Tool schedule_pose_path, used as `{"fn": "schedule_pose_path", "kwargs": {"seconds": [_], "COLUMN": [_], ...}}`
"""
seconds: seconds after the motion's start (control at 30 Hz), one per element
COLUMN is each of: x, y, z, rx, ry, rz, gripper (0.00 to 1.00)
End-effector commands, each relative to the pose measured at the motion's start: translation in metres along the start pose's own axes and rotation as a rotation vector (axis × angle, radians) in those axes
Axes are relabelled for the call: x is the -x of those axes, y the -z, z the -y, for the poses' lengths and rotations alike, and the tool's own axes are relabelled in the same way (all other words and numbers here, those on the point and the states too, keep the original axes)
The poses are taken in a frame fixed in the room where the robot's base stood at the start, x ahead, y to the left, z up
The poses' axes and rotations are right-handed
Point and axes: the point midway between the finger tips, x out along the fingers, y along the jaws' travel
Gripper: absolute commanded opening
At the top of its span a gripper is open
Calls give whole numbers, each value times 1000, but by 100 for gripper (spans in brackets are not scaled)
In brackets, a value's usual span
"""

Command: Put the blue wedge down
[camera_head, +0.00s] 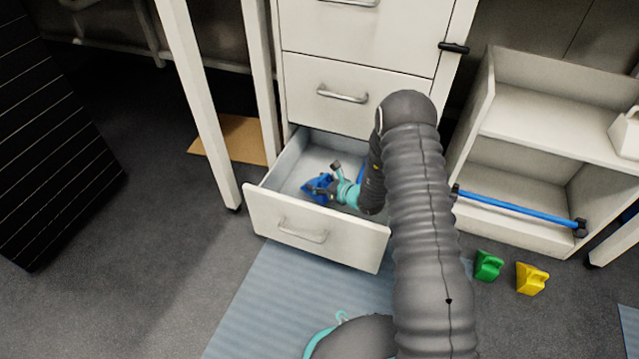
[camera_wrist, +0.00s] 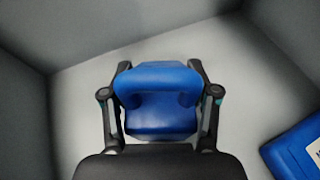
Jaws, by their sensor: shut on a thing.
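The blue wedge (camera_head: 318,186) is in my gripper (camera_head: 327,183), inside the open bottom drawer (camera_head: 268,214) of the white cabinet. In the wrist view the blue wedge (camera_wrist: 160,98) sits between the two dark fingers of my gripper (camera_wrist: 160,110), which are shut on its sides. Pale drawer floor and walls surround it in that view. I cannot tell whether the wedge touches the drawer floor.
Another blue object (camera_wrist: 296,150) with a white label lies in the drawer at right in the wrist view. A green wedge (camera_head: 488,266) and a yellow wedge (camera_head: 531,279) stand on the floor right of my arm. A white shelf unit (camera_head: 545,110) stands at right.

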Motion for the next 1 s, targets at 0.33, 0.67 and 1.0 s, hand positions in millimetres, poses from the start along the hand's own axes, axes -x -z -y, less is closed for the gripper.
{"fn": "schedule_pose_path", "kwargs": {"seconds": [0.33,0.67,1.0], "x": [-3,-4,-4], "y": [7,11,11], "z": [0,0,0], "rx": [0,0,0], "ry": [0,0,0], "rz": [1,1,0], "gripper": [13,13,91]}}
